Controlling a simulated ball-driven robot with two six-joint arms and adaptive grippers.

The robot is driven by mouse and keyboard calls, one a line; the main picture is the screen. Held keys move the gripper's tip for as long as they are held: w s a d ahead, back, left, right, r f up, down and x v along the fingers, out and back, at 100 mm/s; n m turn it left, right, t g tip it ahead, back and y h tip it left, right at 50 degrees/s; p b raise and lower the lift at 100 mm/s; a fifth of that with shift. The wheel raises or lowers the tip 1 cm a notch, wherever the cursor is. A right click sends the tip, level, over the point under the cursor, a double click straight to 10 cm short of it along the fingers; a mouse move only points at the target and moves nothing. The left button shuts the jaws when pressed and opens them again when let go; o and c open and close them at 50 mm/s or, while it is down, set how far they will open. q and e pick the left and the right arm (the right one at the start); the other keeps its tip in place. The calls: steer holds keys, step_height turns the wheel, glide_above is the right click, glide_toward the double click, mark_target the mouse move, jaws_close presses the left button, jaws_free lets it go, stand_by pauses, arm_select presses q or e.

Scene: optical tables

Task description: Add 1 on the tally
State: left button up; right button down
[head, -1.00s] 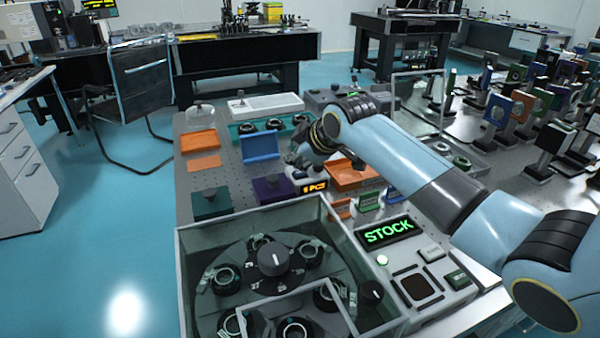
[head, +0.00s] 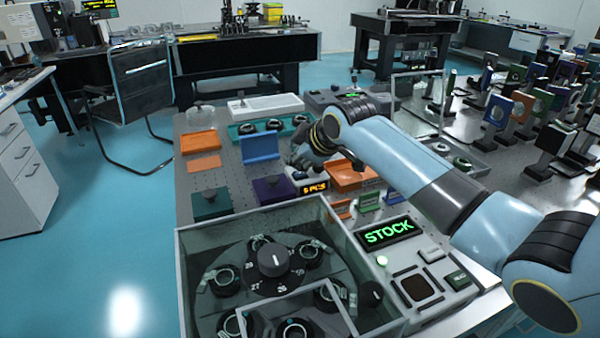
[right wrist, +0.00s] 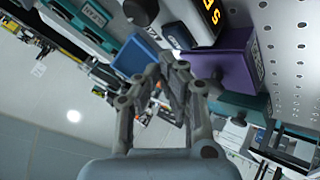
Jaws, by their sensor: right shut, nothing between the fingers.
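The tally (head: 314,187) is a small pale box with a lit orange display on the perforated bench. It seems to read 5 PCS. In the right wrist view its orange display (right wrist: 210,12) shows at the top, with a figure like 5. My right gripper (head: 300,166) is at the tally's far side, just above or beside it; whether it touches is hidden. In the right wrist view the fingers (right wrist: 174,68) are shut together with nothing between them. The tally's button is not clearly seen. My left gripper is not in view.
A purple box (head: 271,189) and a green box (head: 211,204) stand left of the tally. An orange tray (head: 352,177) lies to its right. A clear-walled carousel (head: 187,285) stands in front, beside a lit STOCK sign (head: 388,232). A blue holder (head: 260,147) is behind.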

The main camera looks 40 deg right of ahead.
mark_target(298, 174)
steer(key=shift+f, duration=0.4)
steer(key=shift+f, duration=0.4)
stand_by(0.5)
stand_by(0.4)
steer(key=shift+r+p, duration=0.85)
step_height(298, 174, up, 5)
steer(key=p, duration=0.5)
steer(key=shift+r, duration=0.1)
stand_by(0.5)
